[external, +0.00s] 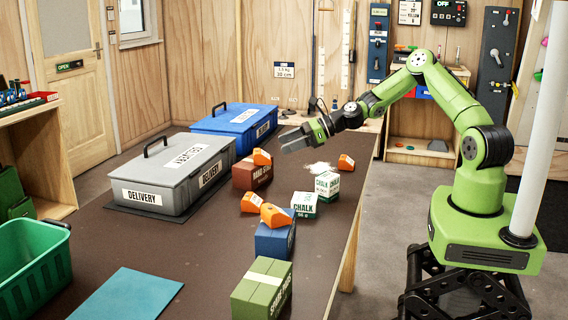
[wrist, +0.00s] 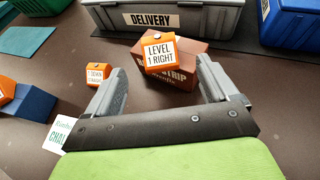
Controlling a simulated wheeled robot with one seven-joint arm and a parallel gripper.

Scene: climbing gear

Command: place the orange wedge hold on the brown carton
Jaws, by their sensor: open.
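The brown carton (external: 246,181) stands on the dark table. An orange wedge hold (external: 262,157) rests on its top. In the wrist view this wedge, labelled "LEVEL 1 RIGHT" (wrist: 158,53), sits on the brown carton (wrist: 186,84). Other orange wedges are one on the table in front of the carton (external: 251,202), also in the wrist view (wrist: 98,74), one on a blue carton (external: 274,215), and one at the right of the table (external: 346,162). My gripper (external: 284,144) is open and empty, above the table to the right of the carton; its fingers (wrist: 160,72) point toward it.
Two white-and-green chalk boxes (external: 327,185) (external: 304,205) stand to the right. A blue carton (external: 275,241) and a green carton (external: 262,288) stand nearer the front. Grey (external: 180,192) and blue (external: 235,122) delivery cases lie behind and left.

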